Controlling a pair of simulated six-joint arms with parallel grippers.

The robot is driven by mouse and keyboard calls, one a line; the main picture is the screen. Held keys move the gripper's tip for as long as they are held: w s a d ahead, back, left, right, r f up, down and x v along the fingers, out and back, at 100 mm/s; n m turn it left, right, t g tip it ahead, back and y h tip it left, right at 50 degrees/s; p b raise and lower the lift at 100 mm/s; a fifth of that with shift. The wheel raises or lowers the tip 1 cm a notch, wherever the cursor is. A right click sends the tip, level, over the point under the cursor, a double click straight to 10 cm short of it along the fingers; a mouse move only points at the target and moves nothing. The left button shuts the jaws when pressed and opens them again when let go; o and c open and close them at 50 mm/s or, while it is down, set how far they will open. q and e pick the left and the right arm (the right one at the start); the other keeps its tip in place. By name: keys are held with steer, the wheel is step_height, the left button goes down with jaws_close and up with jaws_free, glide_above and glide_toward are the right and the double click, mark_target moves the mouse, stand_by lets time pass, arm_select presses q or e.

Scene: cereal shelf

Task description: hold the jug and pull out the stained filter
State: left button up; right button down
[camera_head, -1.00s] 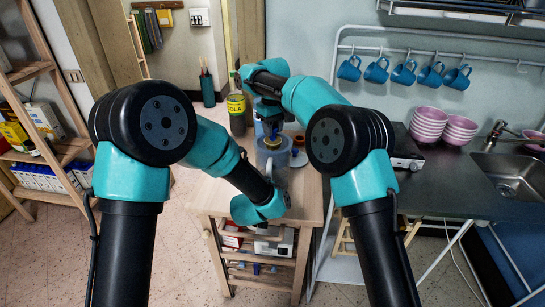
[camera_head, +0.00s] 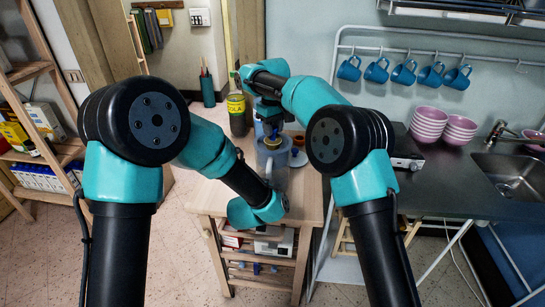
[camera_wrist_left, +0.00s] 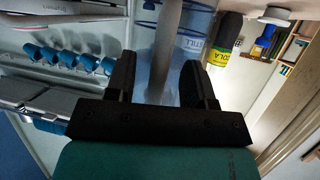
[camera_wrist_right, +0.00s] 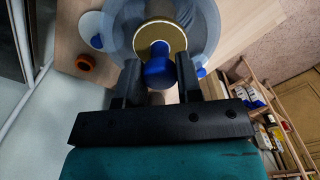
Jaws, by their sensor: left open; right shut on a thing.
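The translucent grey-blue jug (camera_head: 262,158) stands on the wooden table. Its pale handle (camera_wrist_left: 165,50) runs between the fingers of my left gripper (camera_wrist_left: 158,70), which is open with gaps on both sides. In the head view my left wrist hides those fingers. My right gripper (camera_wrist_right: 158,68) is above the jug, shut on the blue knob (camera_wrist_right: 158,72) of the filter. The filter's gold-brown round top (camera_wrist_right: 152,45) shows around the knob, within the jug's rim in the right wrist view. The filter's lower part cannot be made out.
A dark bottle with a yellow label (camera_head: 236,104) stands behind and left of the jug. A small orange-brown item (camera_wrist_right: 86,62) and a white round item (camera_wrist_right: 90,28) lie beside the jug. Mugs hang over the dark counter (camera_head: 450,190) at right.

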arm_select(q)
steer(key=v, duration=1)
steer(key=shift+s+r, duration=0.1)
steer(key=shift+s, duration=0.05)
steer(key=v, duration=0.7)
stand_by(0.3)
stand_by(0.4)
